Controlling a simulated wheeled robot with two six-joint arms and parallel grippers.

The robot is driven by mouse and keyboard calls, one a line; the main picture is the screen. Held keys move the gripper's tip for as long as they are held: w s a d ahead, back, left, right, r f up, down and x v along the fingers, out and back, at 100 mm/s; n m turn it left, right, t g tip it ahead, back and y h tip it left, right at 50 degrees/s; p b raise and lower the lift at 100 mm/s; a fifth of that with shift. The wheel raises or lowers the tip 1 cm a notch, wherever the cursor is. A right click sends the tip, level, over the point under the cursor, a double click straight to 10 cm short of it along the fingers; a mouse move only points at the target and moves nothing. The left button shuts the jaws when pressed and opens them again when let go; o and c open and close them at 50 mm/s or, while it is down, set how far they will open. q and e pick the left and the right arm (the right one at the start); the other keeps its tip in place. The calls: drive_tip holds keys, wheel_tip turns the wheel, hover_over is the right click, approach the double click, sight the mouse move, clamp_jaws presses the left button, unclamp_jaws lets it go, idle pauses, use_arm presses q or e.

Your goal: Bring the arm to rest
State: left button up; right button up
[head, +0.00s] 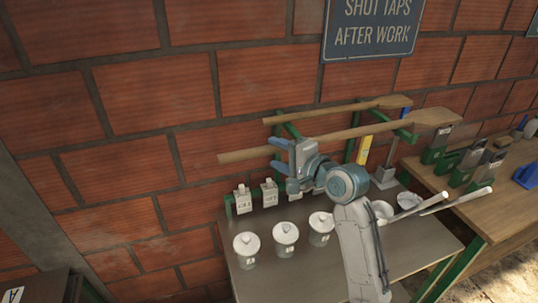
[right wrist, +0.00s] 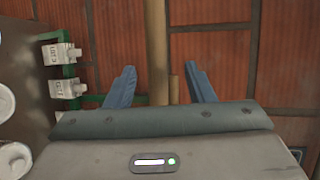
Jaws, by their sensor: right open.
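My right arm (head: 361,240) reaches up from the bottom of the head view over the metal table. Its gripper (head: 275,154), with blue fingers, is open in front of the wooden paddles on the wall. In the right wrist view the gripper (right wrist: 159,72) has its fingers spread with nothing held. A paddle's wooden shaft (right wrist: 156,40) runs upright in that picture, across the gap between the fingers. I cannot tell how far beyond the fingertips it lies. My left gripper is not in view.
A long paddle (head: 380,129) and a shorter one (head: 340,109) rest on green brackets. A wooden bench (head: 480,208) stands at right. The brick wall is close behind.

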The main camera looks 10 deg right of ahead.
drive_tip(key=b+v, duration=0.2)
drive_tip(key=v, duration=0.5)
drive_tip(key=s+d+f+n+g+h, duration=0.1)
drive_tip(key=s+f+n+g+h, duration=0.1)
drive_tip(key=s+f, duration=0.35)
drive_tip(key=s+d+f+n+g+h, duration=0.1)
drive_tip(key=s+f+n, duration=0.1)
drive_tip(key=f, duration=0.6)
drive_tip(key=s+f+n+g+h, duration=0.2)
drive_tip(key=s+f, duration=0.1)
drive_tip(key=f, duration=0.4)
drive_tip(key=s+d+f+n+g+h, duration=0.2)
drive_tip(key=s+f+n+g, duration=0.15)
drive_tip(key=s+f, duration=0.45)
drive_tip(key=s+d+f+n+g+h, duration=0.2)
drive_tip(key=s+f+n, duration=0.15)
drive_tip(key=s, duration=0.85)
drive_tip(key=d+f+g+b, duration=0.1)
drive_tip(key=d+f+b, duration=0.1)
drive_tip(key=f, duration=1.6)
drive_tip(key=d+f+b, duration=0.1)
drive_tip(key=f+b, duration=0.1)
drive_tip(key=f, duration=1.5)
drive_tip(key=s+d+f+g+b, duration=0.1)
drive_tip(key=s+f+b, duration=0.2)
drive_tip(key=s+f, duration=1.5)
wheel_tip(320, 180, down, 4)
drive_tip(key=shift+d+b, duration=0.2)
drive_tip(key=shift+b, duration=0.1)
